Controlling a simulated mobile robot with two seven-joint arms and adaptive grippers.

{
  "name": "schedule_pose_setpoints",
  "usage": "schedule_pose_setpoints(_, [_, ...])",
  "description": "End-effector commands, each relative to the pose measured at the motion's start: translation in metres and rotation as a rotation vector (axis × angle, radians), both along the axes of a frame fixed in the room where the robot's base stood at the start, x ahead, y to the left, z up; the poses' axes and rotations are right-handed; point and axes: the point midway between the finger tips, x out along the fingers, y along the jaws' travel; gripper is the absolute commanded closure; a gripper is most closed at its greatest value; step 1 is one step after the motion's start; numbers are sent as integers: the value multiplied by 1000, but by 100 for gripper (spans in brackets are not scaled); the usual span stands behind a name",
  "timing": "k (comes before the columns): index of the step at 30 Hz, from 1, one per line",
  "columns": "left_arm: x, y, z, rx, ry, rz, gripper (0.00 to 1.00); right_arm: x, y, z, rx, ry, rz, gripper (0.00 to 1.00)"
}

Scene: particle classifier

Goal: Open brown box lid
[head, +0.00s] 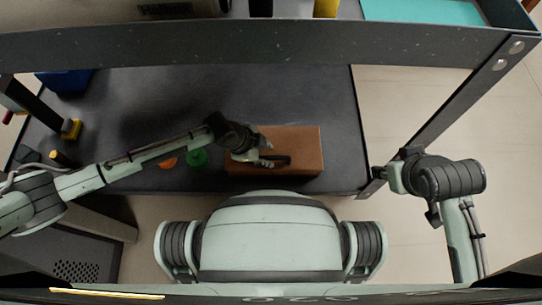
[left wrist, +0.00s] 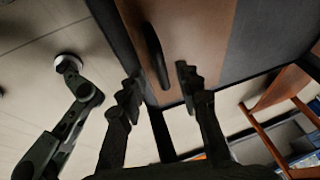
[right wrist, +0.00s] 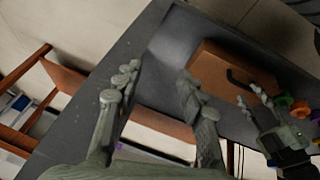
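The brown box (head: 305,145) lies on the dark table near its front edge, its lid down. A black bar handle (head: 281,159) is on the lid, and it shows in the left wrist view (left wrist: 155,55). My left gripper (head: 262,158) is at the left end of the handle. In the left wrist view its two fingers are apart, with the handle lying ahead of the gap; I cannot tell whether they touch it. My right gripper (right wrist: 155,82) is open and empty, to the right of the table, away from the box (right wrist: 228,82).
A green round piece (head: 197,158) and an orange one (head: 168,162) lie left of the box. A blue bin (head: 65,80) stands at the back left. A grey shelf beam (head: 250,43) crosses above the table. The table behind the box is clear.

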Motion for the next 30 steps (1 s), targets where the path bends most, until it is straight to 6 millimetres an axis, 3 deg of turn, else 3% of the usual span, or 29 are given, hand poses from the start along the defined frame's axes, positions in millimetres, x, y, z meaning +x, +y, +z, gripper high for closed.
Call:
schedule_pose_setpoints(6, [1, -1, -10, 0, 0, -2, 66, 36, 29, 15, 56, -180, 62, 60])
schedule_pose_setpoints(12, [1, -1, -16, 0, 1, -4, 66, 57, 49, 31, 96, -304, 101, 60])
schedule_pose_setpoints(26, [1, -1, -17, 0, 0, -5, 66, 67, 59, 41, 117, -367, 121, 60])
schedule_pose_setpoints(30, [1, -1, -17, 0, 0, -5, 79, 67, 59, 41, 117, -366, 121, 60])
